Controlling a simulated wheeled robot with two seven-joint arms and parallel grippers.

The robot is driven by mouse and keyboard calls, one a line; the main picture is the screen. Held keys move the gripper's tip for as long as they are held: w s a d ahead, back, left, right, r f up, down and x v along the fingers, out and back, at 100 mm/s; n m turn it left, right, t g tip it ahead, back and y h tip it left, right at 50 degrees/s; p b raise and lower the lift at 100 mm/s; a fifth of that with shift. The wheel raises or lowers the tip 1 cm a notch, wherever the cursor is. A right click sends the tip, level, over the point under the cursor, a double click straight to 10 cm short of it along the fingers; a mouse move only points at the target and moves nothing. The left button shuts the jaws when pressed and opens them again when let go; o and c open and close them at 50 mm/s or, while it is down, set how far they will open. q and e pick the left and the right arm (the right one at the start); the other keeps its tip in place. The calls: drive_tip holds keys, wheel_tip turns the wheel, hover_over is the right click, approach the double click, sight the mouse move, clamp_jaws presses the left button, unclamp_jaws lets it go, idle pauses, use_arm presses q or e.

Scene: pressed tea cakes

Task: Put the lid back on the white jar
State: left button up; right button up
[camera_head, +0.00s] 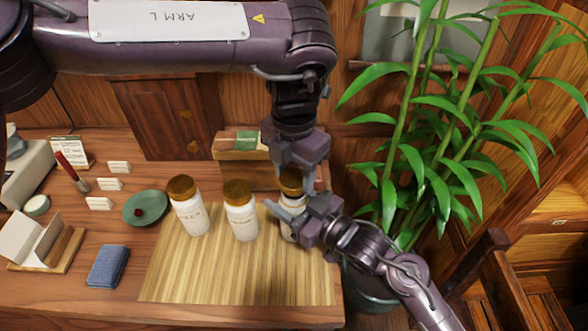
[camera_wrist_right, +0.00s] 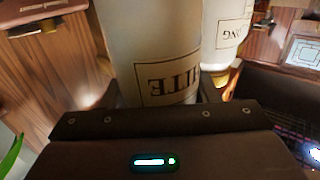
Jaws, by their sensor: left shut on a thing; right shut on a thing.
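The white jar (camera_head: 290,201) stands at the right of the bamboo mat, partly hidden by my grippers. My right gripper (camera_head: 291,217) is shut on the jar's body from the right. A brown lid (camera_head: 291,185) is at the jar's top. My left gripper (camera_head: 292,173) points down and is shut on this lid. I cannot tell whether the lid rests on the rim or is just above it.
Two brown-lidded jars, one left (camera_head: 193,212) and one middle (camera_head: 241,220), stand on the bamboo mat (camera_head: 200,280). A green dish (camera_head: 145,208), a blue cloth (camera_head: 108,266) and small cards lie left. A box (camera_head: 230,150) stands behind; a plant is right. The mat's front is clear.

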sight(295, 205)
use_arm(q)
drive_tip(key=shift+f, duration=0.9)
drive_tip(key=shift+f, duration=0.55)
